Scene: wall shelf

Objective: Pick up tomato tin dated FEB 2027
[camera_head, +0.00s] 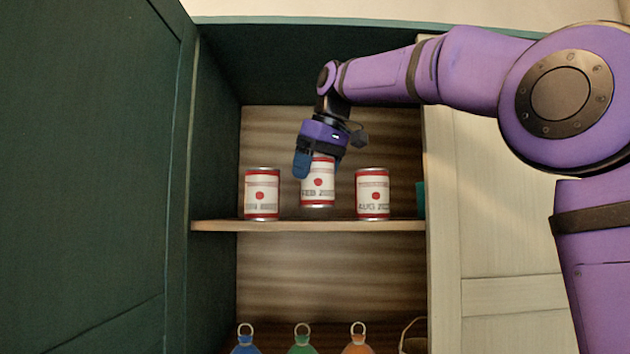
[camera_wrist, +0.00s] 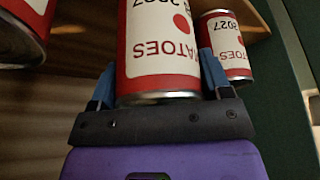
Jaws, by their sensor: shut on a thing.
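Three red-and-white tomato tins show in the head view. The middle tin (camera_head: 318,185) has a label that seems to read FEB with a blurred year, and my gripper (camera_head: 319,165) is shut on its upper part from above. Its base appears slightly above the shelf board. In the wrist view this held tin (camera_wrist: 160,50) is upside down between the blue fingers (camera_wrist: 158,85), with TOMATOES and part of a date legible. The left tin (camera_head: 262,195) and the right tin (camera_head: 372,195), whose label seems to read AUG, stand upright on the shelf.
The wooden shelf board (camera_head: 300,226) spans the cabinet. A dark green door (camera_head: 90,180) is on the left, a pale panel (camera_head: 500,240) on the right. Below are blue (camera_head: 245,345), green (camera_head: 302,345) and orange (camera_head: 358,345) ringed objects. A teal item (camera_head: 421,200) shows at the shelf's right end.

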